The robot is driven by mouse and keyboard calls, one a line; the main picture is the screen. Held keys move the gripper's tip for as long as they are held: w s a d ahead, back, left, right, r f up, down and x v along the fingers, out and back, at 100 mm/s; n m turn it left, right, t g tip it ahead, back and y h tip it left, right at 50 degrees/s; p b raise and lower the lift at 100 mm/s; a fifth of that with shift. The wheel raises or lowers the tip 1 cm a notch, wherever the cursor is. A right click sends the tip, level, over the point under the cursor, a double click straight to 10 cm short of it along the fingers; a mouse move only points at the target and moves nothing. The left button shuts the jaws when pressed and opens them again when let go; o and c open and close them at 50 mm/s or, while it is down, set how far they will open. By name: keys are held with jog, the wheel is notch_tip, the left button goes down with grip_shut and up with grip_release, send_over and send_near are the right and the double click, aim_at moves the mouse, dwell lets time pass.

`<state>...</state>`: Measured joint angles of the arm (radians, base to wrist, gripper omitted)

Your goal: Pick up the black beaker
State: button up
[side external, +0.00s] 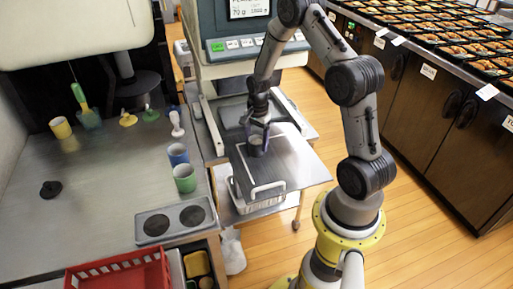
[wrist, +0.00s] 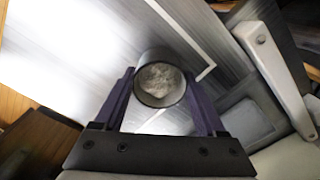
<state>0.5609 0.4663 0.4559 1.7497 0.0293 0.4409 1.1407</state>
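The black beaker (side external: 256,147) is a small dark cup on the grey metal platform of the wheeled stand in the side external view. In the wrist view, the beaker (wrist: 160,84) is seen from above, with a dark round rim and a pale grey, mottled inside. My gripper (side external: 257,130) points down at the beaker. In the wrist view, the purple fingers of my gripper (wrist: 161,88) lie on either side of it, close to its wall. I cannot tell whether they press on it, or whether its base rests on the platform.
The metal platform (side external: 300,165) has a pale handle in front. A blue cup (side external: 178,154) and a green cup (side external: 185,178) stand on the left counter near a hob (side external: 174,221). A red crate (side external: 118,272) is at lower left. A scale with a display (side external: 249,8) stands behind.

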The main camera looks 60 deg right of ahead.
jog(key=c, duration=0.6)
jog(key=shift+r, duration=0.1)
jog(key=shift+r, duration=0.5)
notch_tip(320, 180, up, 2)
jog(key=shift+r, duration=0.2)
jog(key=s+a+r, duration=0.2)
jog(key=s+r, duration=0.1)
jog(key=s, duration=0.1)
jog(key=s+a+r, duration=0.3)
jog(key=s, duration=0.1)
jog(key=s+a+r, duration=0.2)
jog(key=s+r, duration=0.1)
jog(key=s, duration=0.1)
jog(key=shift+a+r, duration=0.2)
jog(key=shift+r, duration=0.05)
